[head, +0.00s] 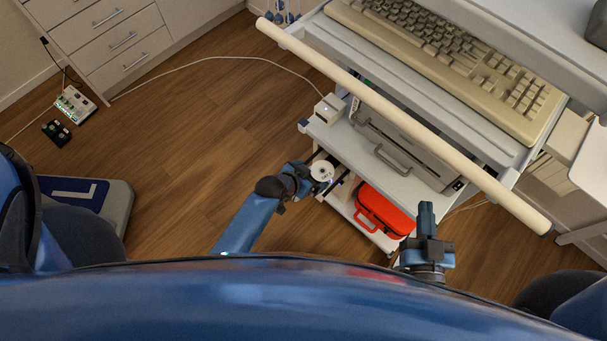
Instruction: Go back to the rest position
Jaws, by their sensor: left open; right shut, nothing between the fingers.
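My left gripper (340,186) is at the end of the blue arm in the middle of the head view. It is open and reaches to the edge of the cart's lower shelves, left of a red case. I see nothing held in it. My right gripper (426,218) points up the picture at the lower right, just right of the red case. It is shut and empty. Most of the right arm is hidden behind my own blue body.
A cart with a cream handle bar (400,120) holds a beige keyboard (450,60), a grey device (400,150) and the red case (383,212). A white cable crosses the floor. Wooden floor (180,150) is open at left.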

